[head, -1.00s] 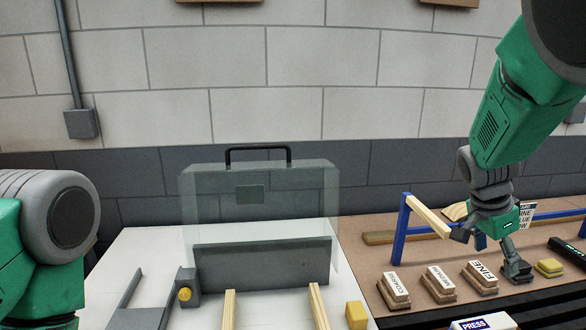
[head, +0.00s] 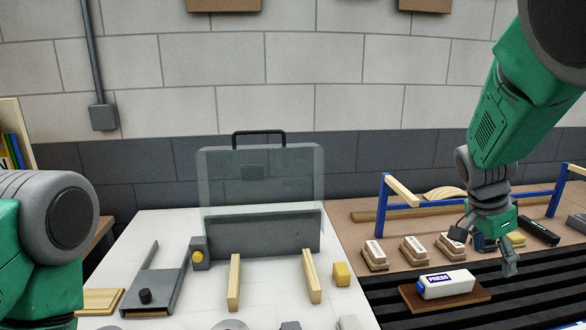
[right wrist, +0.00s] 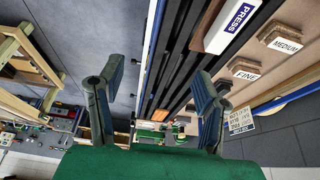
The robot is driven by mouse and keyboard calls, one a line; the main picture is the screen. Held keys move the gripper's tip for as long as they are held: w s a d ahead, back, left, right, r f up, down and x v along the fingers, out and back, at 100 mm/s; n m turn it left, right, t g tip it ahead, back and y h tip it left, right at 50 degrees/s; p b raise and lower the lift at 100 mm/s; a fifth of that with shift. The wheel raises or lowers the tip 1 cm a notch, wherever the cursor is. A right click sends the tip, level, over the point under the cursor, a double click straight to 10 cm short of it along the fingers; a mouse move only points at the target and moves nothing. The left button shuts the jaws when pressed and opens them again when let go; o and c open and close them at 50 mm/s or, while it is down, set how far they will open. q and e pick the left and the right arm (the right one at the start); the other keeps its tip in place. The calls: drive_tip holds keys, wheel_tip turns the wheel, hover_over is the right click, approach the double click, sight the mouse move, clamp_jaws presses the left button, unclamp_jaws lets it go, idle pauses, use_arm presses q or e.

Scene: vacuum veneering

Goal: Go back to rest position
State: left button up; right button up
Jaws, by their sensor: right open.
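My right gripper (head: 484,248) hangs at the right in the head view.
FINE block (right wrist: 243,68) and MEDIUM block (right wrist: 280,40) sit near the white PRESS piece (head: 447,283) on its brown board. A blue frame (head: 386,205) stands behind.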

drive_tip(key=s+a+f+n+y+b, duration=0.1)
drive_tip(key=s+a+f+n+b, duration=0.2)
drive_tip(key=f, duration=0.7)
drive_tip(key=s+f+n+b, duration=0.25)
drive_tip(key=s+f, duration=0.25)
drive_tip(key=f, duration=0.4)
drive_tip(key=s+a+f+n+y+b, duration=0.1)
drive_tip(key=s+a+f+n, duration=0.2)
drive_tip(key=f, duration=0.7)
drive_tip(key=s+a+f+n+y+b, duration=0.1)
drive_tip(key=s+a+f+n+b, duration=0.2)
drive_tip(key=s+f, duration=0.4)
drive_tip(key=s+a+f+n+y+b, duration=0.1)
drive_tip(key=s+a+f+n+b, duration=0.2)
drive_tip(key=s, duration=1)
wheel_tip(320, 180, down, 4)
drive_tip(key=a+n, duration=0.1)
drive_tip(key=n, duration=0.2)
drive_tip(key=shift+s+a+f, duration=0.15)
drive_tip(key=shift+s+a, duration=0.05)
drive_tip(key=shift+s, duration=0.2)
drive_tip(key=shift+d, duration=0.25)
drive_tip(key=shift+w+a, duration=0.1)
drive_tip(key=shift+a, duration=0.1)
